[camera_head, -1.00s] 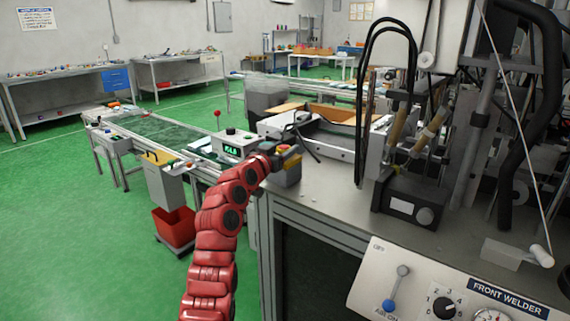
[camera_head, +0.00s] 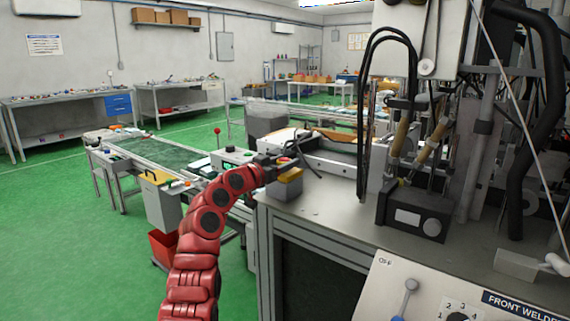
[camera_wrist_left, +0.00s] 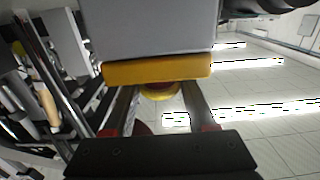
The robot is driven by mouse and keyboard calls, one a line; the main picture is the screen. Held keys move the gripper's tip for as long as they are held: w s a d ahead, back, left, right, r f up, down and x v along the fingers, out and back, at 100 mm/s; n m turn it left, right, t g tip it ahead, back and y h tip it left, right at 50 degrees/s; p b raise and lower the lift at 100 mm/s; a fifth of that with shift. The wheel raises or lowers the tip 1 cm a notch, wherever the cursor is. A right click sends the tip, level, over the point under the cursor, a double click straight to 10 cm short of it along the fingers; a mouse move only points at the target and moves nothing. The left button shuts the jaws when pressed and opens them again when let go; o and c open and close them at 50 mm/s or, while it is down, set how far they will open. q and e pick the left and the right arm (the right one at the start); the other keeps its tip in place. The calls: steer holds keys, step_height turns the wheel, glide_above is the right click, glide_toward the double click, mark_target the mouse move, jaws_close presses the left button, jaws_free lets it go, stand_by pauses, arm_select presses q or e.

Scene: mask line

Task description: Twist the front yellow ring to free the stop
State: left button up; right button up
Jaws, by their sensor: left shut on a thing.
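The front stop is a small grey box (camera_head: 286,190) with a yellow top (camera_head: 291,175), standing at the left corner of the machine bench. My left gripper (camera_head: 284,163) is right above it and hides the button in the head view. In the left wrist view, the grey box (camera_wrist_left: 155,30) and its yellow plate (camera_wrist_left: 158,70) fill the upper middle. The yellow ring (camera_wrist_left: 160,96), with a bit of red at it, shows between the two fingers of my left gripper (camera_wrist_left: 161,90), which is shut on it. The ring is partly hidden. My right gripper is not in view.
The grey bench top (camera_head: 325,212) is clear to the right of the box. A white tray (camera_head: 340,162) stands behind it. A black-and-grey control box (camera_head: 415,213) and hanging black cables stand to the right. A front welder panel (camera_head: 440,295) is at lower right. A conveyor (camera_head: 165,150) lies left.

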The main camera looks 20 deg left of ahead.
arm_select(q)
steer(key=o, duration=1)
steer(key=shift+a, duration=0.15)
steer(key=o, duration=0.4)
steer(key=shift+s+r, duration=0.1)
steer(key=shift+s, duration=0.05)
steer(key=shift+s, duration=0.1)
steer(key=p+v, duration=0.2)
steer(key=v, duration=1.5)
steer(key=shift+p, duration=0.35)
